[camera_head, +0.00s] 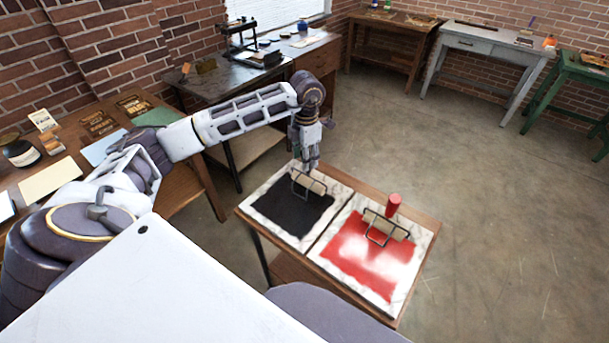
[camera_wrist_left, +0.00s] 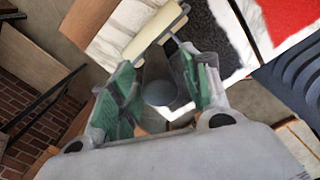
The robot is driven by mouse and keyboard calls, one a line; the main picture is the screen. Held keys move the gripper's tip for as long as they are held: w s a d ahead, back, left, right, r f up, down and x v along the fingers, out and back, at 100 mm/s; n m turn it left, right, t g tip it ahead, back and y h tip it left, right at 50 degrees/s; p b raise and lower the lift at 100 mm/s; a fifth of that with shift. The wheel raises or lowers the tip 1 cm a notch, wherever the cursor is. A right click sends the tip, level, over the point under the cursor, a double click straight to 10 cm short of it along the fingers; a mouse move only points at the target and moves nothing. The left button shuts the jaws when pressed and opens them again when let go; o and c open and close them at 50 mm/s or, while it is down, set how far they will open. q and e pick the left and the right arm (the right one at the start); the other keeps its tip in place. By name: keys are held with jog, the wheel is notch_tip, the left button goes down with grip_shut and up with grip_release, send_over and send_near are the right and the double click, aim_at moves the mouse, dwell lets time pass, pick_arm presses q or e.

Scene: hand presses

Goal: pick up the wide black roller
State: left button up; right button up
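The wide black roller (camera_head: 312,184) has a cream roll on a dark wire frame. It rests at the back of a marble slab (camera_head: 254,216) coated with black ink. It also shows at the top of the left wrist view (camera_wrist_left: 152,34). Its dark handle (camera_wrist_left: 160,92) points up towards the wrist camera. My left gripper (camera_head: 309,158) is over the handle, pointing down, with its green-padded fingers (camera_wrist_left: 160,75) on either side of it. The fingers look apart, with a gap beside the handle; any contact is unclear. My right gripper is in neither view.
A second roller (camera_head: 385,226) with a red handle (camera_head: 393,205) lies to the right on a red-inked slab (camera_head: 362,255). Both slabs fill most of a small wooden table (camera_head: 428,222). A dark bench (camera_head: 222,82) stands behind. Open floor lies to the right.

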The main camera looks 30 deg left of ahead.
pick_arm(q)
jog(key=c, duration=0.8)
jog(key=shift+o, duration=0.2)
jog(key=shift+r, duration=0.1)
jog(key=shift+r+b, duration=0.65)
jog(key=shift+r, duration=4.3)
